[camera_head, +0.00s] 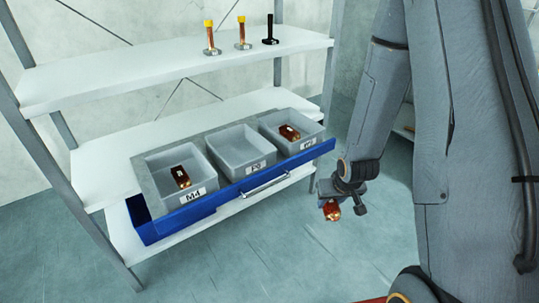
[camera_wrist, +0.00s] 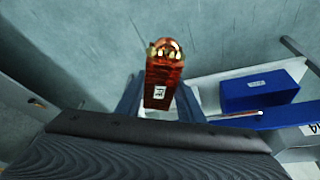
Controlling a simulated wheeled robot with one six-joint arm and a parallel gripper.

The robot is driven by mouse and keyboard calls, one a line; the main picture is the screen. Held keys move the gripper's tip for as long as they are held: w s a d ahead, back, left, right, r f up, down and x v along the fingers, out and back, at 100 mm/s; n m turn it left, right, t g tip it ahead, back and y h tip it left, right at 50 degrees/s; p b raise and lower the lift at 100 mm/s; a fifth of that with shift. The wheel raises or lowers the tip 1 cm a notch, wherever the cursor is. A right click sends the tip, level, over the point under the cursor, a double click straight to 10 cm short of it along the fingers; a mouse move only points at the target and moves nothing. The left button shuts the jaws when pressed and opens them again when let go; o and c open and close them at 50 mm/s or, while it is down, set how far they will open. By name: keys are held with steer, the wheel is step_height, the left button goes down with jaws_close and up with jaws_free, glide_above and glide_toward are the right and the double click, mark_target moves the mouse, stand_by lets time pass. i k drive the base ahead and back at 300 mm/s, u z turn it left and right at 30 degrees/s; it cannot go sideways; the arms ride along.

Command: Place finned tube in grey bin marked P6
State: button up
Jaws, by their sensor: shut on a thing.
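My gripper (camera_head: 329,200) hangs in the air to the right of the drawer's right end. It is shut on a red-brown finned tube (camera_head: 331,212) with a brassy end. In the wrist view the finned tube (camera_wrist: 163,75) sits between the two fingers, with a white label facing the camera and its rounded golden end pointing away. Three grey bins stand in the drawer. The middle grey bin (camera_head: 233,158) is empty; its small label looks like P6 but is hard to read.
The left bin (camera_head: 152,188), marked M4, and the right bin (camera_head: 311,132) each hold a similar brown part. The blue drawer (camera_head: 208,205) is pulled out from the white shelf rack (camera_head: 98,185). Several upright tools stand on the upper shelf (camera_head: 130,72). Open floor lies in front.

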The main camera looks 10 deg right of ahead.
mark_target(240, 158)
steer(key=z, duration=1)
steer(key=i, duration=0.55)
steer(key=u, duration=0.55)
